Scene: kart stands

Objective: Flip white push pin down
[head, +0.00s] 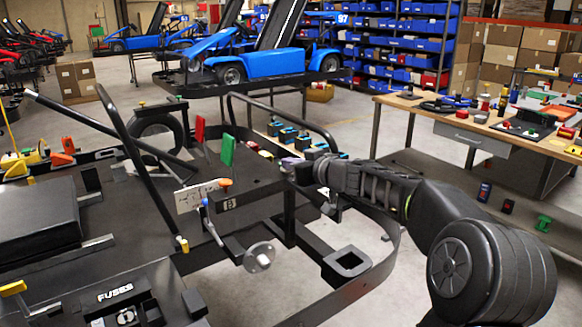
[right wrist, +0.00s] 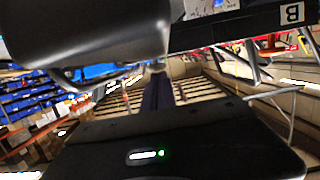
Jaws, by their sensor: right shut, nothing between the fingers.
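I cannot make out a white push pin for certain in either view. A white plate with line markings (head: 198,196) stands upright on the kart frame in the head view, with an orange knob (head: 225,182) at its right end. A small panel marked B (head: 229,203) is just below; the B label (right wrist: 291,12) also shows at the top right of the right wrist view. My right gripper (head: 287,164) is right of these, above the frame. Its fingers (right wrist: 158,92) are together with nothing between them. My left gripper is not in view.
The black kart frame (head: 345,300) has a curved tube around its right side. Red (head: 199,128) and green (head: 227,150) flags stand left of my gripper. Small coloured blocks (head: 290,135) lie behind it. A wooden workbench (head: 420,105) with tools is at right.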

